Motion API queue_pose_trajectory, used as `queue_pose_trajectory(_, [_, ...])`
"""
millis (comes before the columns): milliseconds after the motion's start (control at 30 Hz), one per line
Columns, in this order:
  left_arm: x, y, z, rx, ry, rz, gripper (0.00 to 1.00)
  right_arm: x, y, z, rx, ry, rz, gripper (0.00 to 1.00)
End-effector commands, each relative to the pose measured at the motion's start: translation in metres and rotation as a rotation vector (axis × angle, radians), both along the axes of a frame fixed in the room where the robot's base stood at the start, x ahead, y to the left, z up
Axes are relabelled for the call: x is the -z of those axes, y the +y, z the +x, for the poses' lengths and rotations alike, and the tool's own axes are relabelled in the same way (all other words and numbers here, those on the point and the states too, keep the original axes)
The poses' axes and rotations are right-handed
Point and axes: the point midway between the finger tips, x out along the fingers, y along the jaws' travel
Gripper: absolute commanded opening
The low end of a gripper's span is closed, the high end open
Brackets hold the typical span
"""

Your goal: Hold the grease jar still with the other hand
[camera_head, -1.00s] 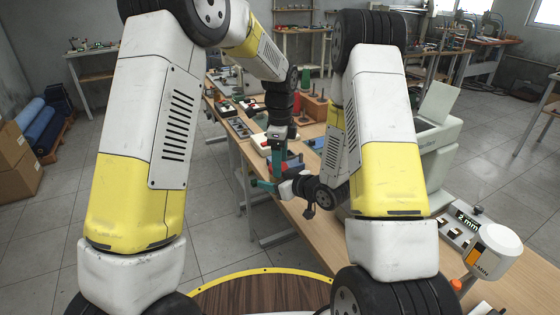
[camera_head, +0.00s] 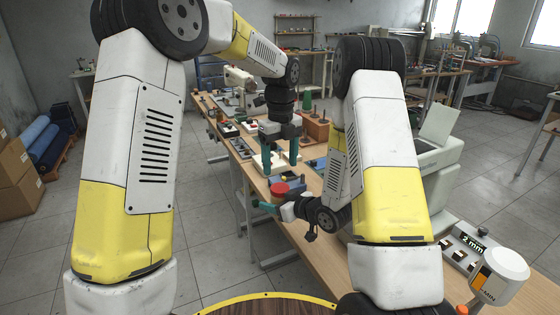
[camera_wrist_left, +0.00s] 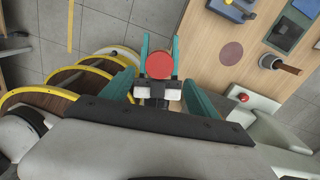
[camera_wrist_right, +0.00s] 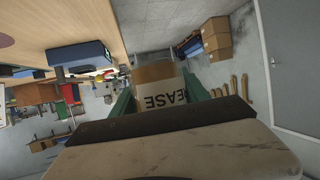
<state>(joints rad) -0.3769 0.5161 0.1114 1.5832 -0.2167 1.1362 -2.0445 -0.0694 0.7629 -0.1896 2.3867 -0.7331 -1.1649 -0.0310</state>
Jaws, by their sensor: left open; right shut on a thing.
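The grease jar has a red lid (camera_head: 279,188) and sits between the fingers of my right gripper (camera_head: 268,204), which is shut on it near the table's edge. In the right wrist view the jar's label (camera_wrist_right: 162,96) shows the letters "EASE" between the teal fingers. My left gripper (camera_head: 280,164) is open, pointing down above the jar, apart from it in the head view. In the left wrist view the red lid (camera_wrist_left: 158,65) appears between and beyond the open left fingers.
The wooden table (camera_head: 305,232) carries a blue device (camera_wrist_left: 232,10) and a stamp-like wooden handle (camera_wrist_left: 282,65) near the jar. A dark round mark (camera_wrist_left: 231,53) lies on bare tabletop.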

Motion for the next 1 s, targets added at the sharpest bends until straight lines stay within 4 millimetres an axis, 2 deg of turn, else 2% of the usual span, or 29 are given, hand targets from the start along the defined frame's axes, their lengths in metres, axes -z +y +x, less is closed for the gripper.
queue_pose_trajectory(200, [0.0, 0.001, -0.001, 0.13, 0.003, 0.001, 0.69, 0.0, 0.0, 0.0, 0.0, -0.001, 0.001, 0.0])
queue_pose_trajectory(633, [0.061, 0.002, -0.001, 0.133, 0.003, 0.002, 0.69, 0.0, 0.0, 0.0, 0.0, -0.001, 0.001, 0.0])
queue_pose_trajectory(800, [0.073, 0.002, -0.001, 0.132, 0.002, 0.002, 0.69, 0.0, 0.0, 0.0, 0.0, -0.001, 0.001, 0.0])
queue_pose_trajectory(1000, [0.076, 0.002, -0.001, 0.131, 0.001, 0.001, 0.69, 0.0, 0.0, 0.0, 0.0, -0.001, 0.001, 0.0])
